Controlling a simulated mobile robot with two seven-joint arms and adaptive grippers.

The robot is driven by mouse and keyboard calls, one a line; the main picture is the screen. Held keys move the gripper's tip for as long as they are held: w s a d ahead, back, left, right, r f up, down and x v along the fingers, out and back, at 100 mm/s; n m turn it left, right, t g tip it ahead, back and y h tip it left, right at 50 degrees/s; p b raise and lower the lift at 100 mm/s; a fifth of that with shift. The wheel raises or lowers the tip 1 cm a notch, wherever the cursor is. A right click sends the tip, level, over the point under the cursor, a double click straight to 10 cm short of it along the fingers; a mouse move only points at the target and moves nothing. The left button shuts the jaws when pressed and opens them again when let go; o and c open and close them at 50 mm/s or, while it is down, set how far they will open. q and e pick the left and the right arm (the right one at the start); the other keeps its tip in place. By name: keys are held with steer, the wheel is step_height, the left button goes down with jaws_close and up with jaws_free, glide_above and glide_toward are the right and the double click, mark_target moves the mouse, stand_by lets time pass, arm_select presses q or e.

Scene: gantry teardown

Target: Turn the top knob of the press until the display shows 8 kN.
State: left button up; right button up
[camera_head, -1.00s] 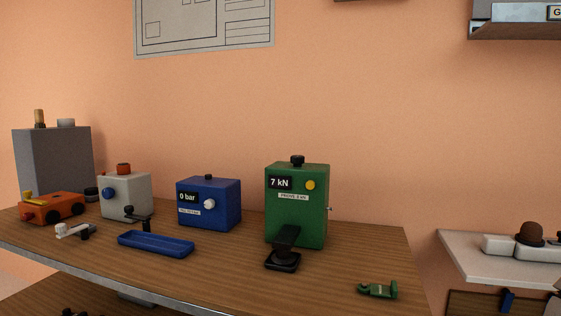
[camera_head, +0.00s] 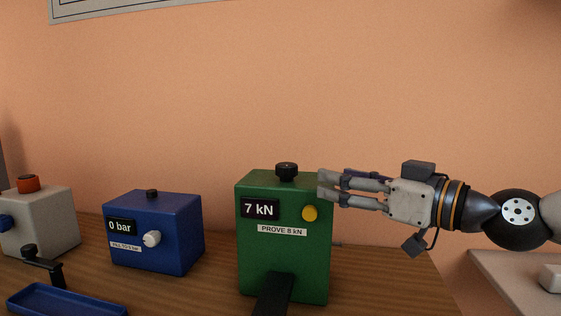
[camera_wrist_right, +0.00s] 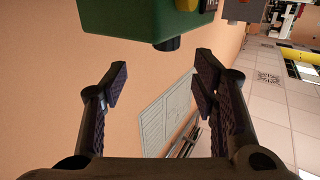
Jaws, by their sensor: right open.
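The press is a green box (camera_head: 285,245) on the wooden bench in the head view. Its display (camera_head: 259,209) reads 7 kN, and a label below it reads PROVE 8 kN. The black top knob (camera_head: 287,171) sits on its upper face. A yellow button (camera_head: 309,213) is on its front. My right gripper (camera_head: 325,185) is open and empty, pointing left just right of the knob, apart from it. In the right wrist view the knob (camera_wrist_right: 168,44) shows beyond the open fingers (camera_wrist_right: 160,80), at the edge of the green press (camera_wrist_right: 140,18). My left gripper is not in view.
A blue box (camera_head: 155,235) reading 0 bar stands left of the press. A grey box (camera_head: 40,225) with an orange knob and a blue tray (camera_head: 65,302) are further left. A pale side table (camera_head: 510,280) is at the right. The space above the press is clear.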

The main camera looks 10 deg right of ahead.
mark_target(294, 168)
steer(key=b+x, duration=0.1)
steer(key=x, duration=0.5)
steer(key=b+x, duration=0.1)
steer(key=x, duration=0.3)
steer(key=shift+s+a+r+b, duration=0.1)
steer(key=shift+s+a+b, duration=0.15)
steer(key=shift+a+b, duration=0.15)
steer(key=shift+w+a+r, duration=0.15)
steer(key=shift+w, duration=0.15)
steer(key=c, duration=1.2)
steer(key=shift+o, duration=0.2)
steer(key=shift+s+a+r+t+h+p, duration=0.15)
steer(key=shift+s+r+t+h+p, duration=0.2)
steer(key=shift+r+p, duration=0.35)
steer(key=shift+w+f+m+p, duration=0.2)
steer(key=shift+f+m+p, duration=0.1)
steer(key=shift+f, duration=0.05)
steer(key=shift+w+f, duration=0.1)
steer(key=shift+f, duration=0.15)
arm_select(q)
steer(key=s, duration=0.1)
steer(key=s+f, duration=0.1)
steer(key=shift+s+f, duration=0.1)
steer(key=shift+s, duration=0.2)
arm_select(e)
steer(key=shift+f, duration=0.1)
